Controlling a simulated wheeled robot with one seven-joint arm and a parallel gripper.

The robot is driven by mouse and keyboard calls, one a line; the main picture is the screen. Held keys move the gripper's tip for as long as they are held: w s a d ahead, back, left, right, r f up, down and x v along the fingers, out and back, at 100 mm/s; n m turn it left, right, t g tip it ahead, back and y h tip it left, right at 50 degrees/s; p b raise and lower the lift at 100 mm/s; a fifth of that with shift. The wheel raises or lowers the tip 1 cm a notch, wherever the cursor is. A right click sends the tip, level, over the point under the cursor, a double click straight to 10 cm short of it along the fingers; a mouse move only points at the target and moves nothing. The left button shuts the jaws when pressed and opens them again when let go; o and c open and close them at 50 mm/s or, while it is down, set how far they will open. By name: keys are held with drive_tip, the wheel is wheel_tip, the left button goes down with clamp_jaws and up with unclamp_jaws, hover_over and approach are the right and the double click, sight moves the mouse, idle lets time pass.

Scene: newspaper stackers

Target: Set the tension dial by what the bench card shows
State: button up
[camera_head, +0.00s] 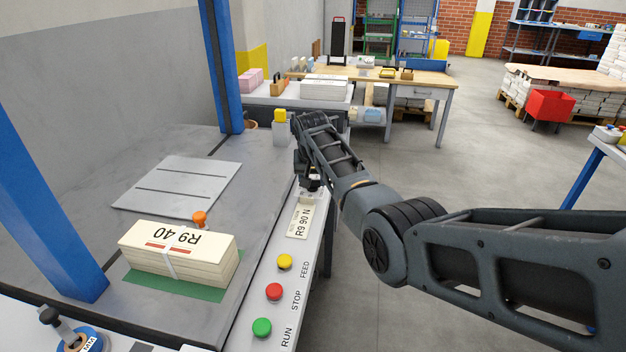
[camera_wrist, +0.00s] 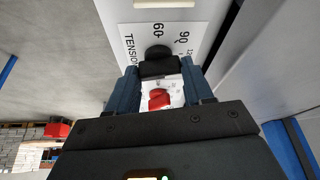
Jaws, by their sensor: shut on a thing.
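The bench card (camera_head: 300,221) lies on the front rail of the bench and reads "R9 90 N". My gripper (camera_head: 311,182) points down at the rail just beyond the card; the arm hides the dial in the head view. In the wrist view my gripper (camera_wrist: 160,74) is shut on the black tension dial (camera_wrist: 158,54), with one finger on each side. The white dial plate (camera_wrist: 190,28) shows "TENSION", 60 on the left and 90 to the right, with a further number partly hidden. I cannot make out a pointer mark on the dial.
Yellow FEED (camera_head: 285,262), red STOP (camera_head: 274,291) and green RUN (camera_head: 262,327) buttons line the rail nearer me. A strapped bundle (camera_head: 180,255) labelled "R9 40" sits on a green mat (camera_head: 145,283). Blue posts (camera_head: 222,70) stand at the left; open floor lies right.

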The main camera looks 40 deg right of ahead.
drive_tip(key=m+b, duration=0.1)
drive_tip(key=m, duration=0.2)
drive_tip(key=shift+w+f+g+h+b, duration=0.15)
drive_tip(key=shift+g+h+b, duration=0.25)
drive_tip(key=m+g+b, duration=0.1)
drive_tip(key=m+b, duration=0.2)
drive_tip(key=shift+w+m+h+b, duration=0.1)
drive_tip(key=shift+m+h+b, duration=0.2)
drive_tip(key=shift+b, duration=0.05)
drive_tip(key=m+g+b, duration=0.1)
drive_tip(key=m+b, duration=0.1)
drive_tip(key=b, duration=0.1)
drive_tip(key=shift+a, duration=0.1)
drive_tip(key=m+g+b, duration=0.1)
drive_tip(key=m+b, duration=0.1)
drive_tip(key=b, duration=0.1)
drive_tip(key=shift+r+m, duration=0.25)
drive_tip(key=shift+m, duration=0.05)
drive_tip(key=o, duration=1)
drive_tip(key=shift+o, duration=0.2)
drive_tip(key=v, duration=0.7)
drive_tip(key=shift+r, duration=0.3)
